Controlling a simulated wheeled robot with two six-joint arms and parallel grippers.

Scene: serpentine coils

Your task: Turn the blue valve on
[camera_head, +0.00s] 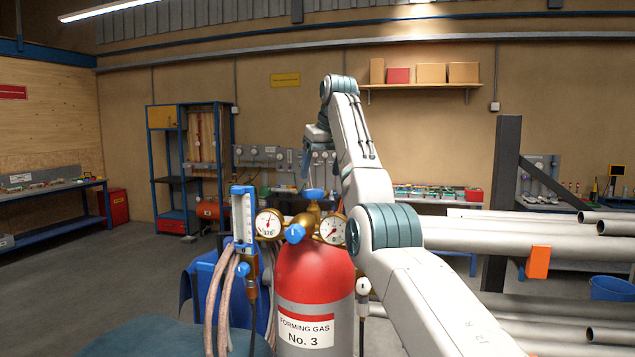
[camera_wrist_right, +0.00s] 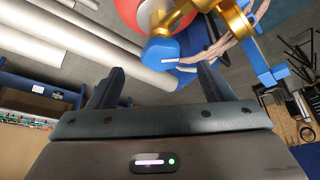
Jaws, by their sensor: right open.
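The blue valve (camera_head: 314,193) is a small knob on top of the brass fitting, above a red-topped gas cylinder (camera_head: 315,272) labelled No. 3. My right gripper (camera_head: 305,164) hangs above and behind the knob, pointing down. My left gripper is in neither view.
Two round gauges (camera_head: 268,223) and another blue knob (camera_head: 295,233) sit on the regulator. A blue-ended flowmeter (camera_head: 243,213) and hanging hoses (camera_head: 215,300) stand left of it. Grey pipes (camera_head: 520,238) fill the right side. The floor further left is clear.

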